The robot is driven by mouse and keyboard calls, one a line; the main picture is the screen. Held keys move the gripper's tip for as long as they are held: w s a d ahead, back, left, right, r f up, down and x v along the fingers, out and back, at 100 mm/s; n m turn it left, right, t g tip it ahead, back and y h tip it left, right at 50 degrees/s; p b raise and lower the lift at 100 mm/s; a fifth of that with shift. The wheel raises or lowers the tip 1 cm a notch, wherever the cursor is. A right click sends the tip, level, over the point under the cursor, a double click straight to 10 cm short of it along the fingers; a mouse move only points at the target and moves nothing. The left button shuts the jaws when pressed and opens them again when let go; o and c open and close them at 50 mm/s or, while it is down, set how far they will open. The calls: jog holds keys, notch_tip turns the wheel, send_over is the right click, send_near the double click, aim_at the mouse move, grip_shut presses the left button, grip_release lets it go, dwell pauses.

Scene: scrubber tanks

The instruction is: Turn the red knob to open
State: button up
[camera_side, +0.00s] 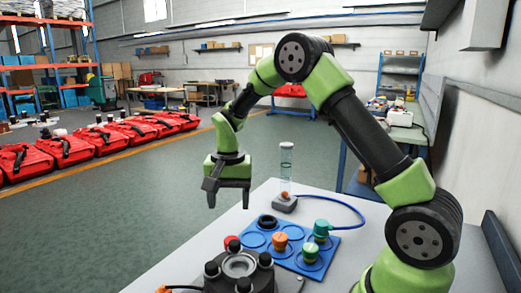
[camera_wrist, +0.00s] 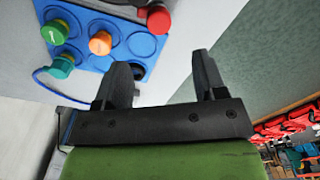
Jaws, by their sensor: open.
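The red knob (camera_side: 232,243) shows in the side view at the left end of the blue board, partly hidden behind the dark round device. In the wrist view the red knob (camera_wrist: 159,19) is a round red top at the upper edge, by the board's corner. My gripper (camera_side: 228,197) is open and empty, in the air above and beyond the table's left edge, apart from the knob. In the wrist view its two fingers (camera_wrist: 160,65) are spread with nothing between them, pointing toward the board side.
The blue board (camera_side: 325,251) holds an orange cap (camera_side: 279,241), a green cap (camera_side: 310,253), a teal cap (camera_side: 321,228) and a black ring (camera_side: 267,222). A dark device (camera_side: 239,266) stands in front. A clear tube (camera_side: 286,165) with a blue hose (camera_side: 345,203) stands behind.

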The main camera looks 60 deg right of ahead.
jog(key=s+a+r+n+t, duration=0.2)
jog(key=s+a+r, duration=0.1)
jog(key=s+r, duration=0.3)
jog(key=s+a+r+n+t+y, duration=0.1)
jog(key=s+a+r, duration=0.3)
jog(key=r, duration=0.5)
jog(key=shift+s+a+n+t, duration=0.15)
jog(key=shift+s+n+t, duration=0.7)
jog(key=shift+s, duration=0.3)
jog(key=shift+r, duration=0.1)
jog(key=w+d+f+m+g, duration=0.3)
jog(key=w+d+f, duration=0.1)
jog(key=w+f, duration=0.4)
jog(key=w+d+f+m, duration=0.1)
jog(key=f, duration=0.5)
jog(key=w+d+f+m+g, duration=0.1)
jog(key=w+f, duration=0.1)
jog(key=f, duration=0.4)
jog(key=w+d+f+m+g+h, duration=0.1)
jog(key=w+d+f, duration=0.1)
jog(key=f, duration=0.4)
jog(key=shift+d+f, duration=0.1)
jog(key=shift+f, duration=0.3)
